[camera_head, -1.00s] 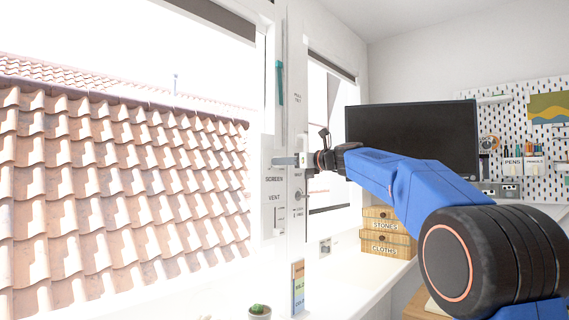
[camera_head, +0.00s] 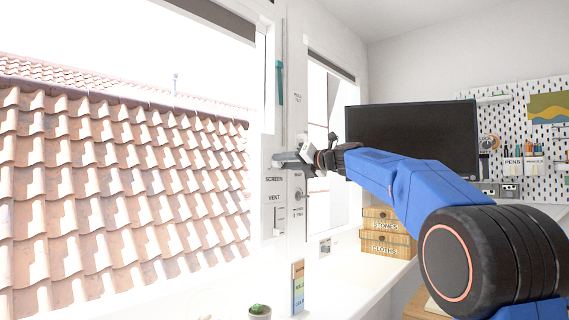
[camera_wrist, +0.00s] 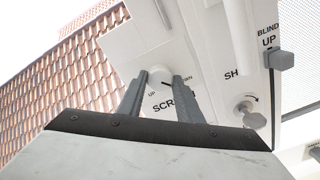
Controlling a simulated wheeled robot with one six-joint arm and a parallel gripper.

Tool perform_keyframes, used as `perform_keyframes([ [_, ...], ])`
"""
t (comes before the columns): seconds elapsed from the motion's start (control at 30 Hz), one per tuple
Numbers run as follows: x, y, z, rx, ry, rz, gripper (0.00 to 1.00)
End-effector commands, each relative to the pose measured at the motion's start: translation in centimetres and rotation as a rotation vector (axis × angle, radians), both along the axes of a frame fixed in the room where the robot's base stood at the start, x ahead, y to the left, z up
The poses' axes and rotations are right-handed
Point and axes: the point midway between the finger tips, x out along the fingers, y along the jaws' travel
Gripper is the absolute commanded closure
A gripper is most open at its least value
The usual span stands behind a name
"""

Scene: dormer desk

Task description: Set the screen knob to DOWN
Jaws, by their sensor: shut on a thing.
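The screen knob (camera_wrist: 157,76) is a pale round knob on the white window post, above the lettering SCREEN in the wrist view. UP stands to its left and a partly hidden label ending in WN to its right. My gripper (camera_wrist: 159,78) has its two grey fingers around the knob, shut on it and hiding much of it. A short dark mark shows between the fingers, but I cannot tell which label the knob points to. In the head view my gripper (camera_head: 284,159) is tilted at the post, just above the word SCREEN; the knob is hidden there.
A grey blind switch (camera_wrist: 281,61) and a metal key-like knob (camera_wrist: 249,113) sit right of the fingers. A vent slider (camera_head: 280,220) is lower on the post. A potted cactus (camera_head: 259,312) stands on the sill. A monitor (camera_head: 412,138) stands behind my arm.

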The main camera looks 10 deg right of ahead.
Motion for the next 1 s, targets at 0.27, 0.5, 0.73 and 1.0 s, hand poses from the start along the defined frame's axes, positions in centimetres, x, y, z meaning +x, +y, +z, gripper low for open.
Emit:
perform_keyframes([
  [0.27,0.1,0.0,-0.3,0.009,0.011,0.001,0.90],
  [0.5,0.1,0.0,-0.2,0.008,0.011,0.001,0.56],
  [0.73,0.0,0.0,-0.1,0.009,0.008,0.001,0.49],
  [1.0,-1.0,-0.7,0.0,0.007,0.007,0.000,0.49],
])
